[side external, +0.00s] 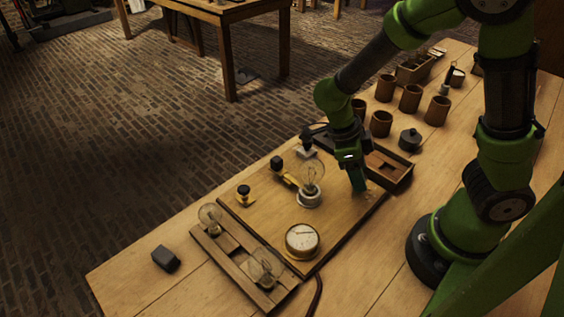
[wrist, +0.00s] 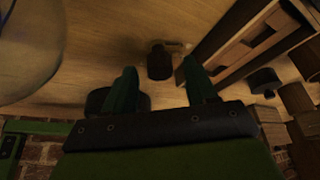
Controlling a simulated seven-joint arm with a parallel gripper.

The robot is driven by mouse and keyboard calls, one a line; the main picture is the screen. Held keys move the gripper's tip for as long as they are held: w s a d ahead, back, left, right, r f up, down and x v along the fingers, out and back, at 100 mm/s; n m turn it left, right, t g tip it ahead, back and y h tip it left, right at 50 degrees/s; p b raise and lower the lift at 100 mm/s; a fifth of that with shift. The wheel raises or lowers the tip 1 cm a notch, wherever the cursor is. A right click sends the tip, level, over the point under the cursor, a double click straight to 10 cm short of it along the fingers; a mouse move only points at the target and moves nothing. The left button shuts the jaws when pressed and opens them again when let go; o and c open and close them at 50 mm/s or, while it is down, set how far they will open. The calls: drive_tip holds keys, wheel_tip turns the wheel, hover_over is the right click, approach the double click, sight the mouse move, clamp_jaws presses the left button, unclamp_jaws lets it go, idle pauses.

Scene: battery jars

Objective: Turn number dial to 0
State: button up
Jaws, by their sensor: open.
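My gripper (side external: 357,184) points down over the far right part of the wooden board (side external: 264,220). In the wrist view its two fingers (wrist: 160,68) are apart with nothing held between them. A small dark cylindrical knob (wrist: 160,62) stands beyond the gap between the fingertips. A wider dark round piece (wrist: 101,101) is partly hidden behind the left finger. I cannot tell which of these is the number dial, and no digits are readable. A round white-faced meter (side external: 302,239) with a brass rim sits on the front of the board.
A clear bulb (side external: 313,172) stands on the board left of my gripper. A bulb holder tray (side external: 225,252) lies in front. A compartmented wooden box (side external: 392,166) is behind the gripper, with several brown jars (side external: 410,98) beyond. A dark block (side external: 165,258) lies on the table (side external: 125,283).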

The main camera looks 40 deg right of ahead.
drive_tip(key=v, duration=1.6)
drive_tip(key=shift+r, duration=0.25)
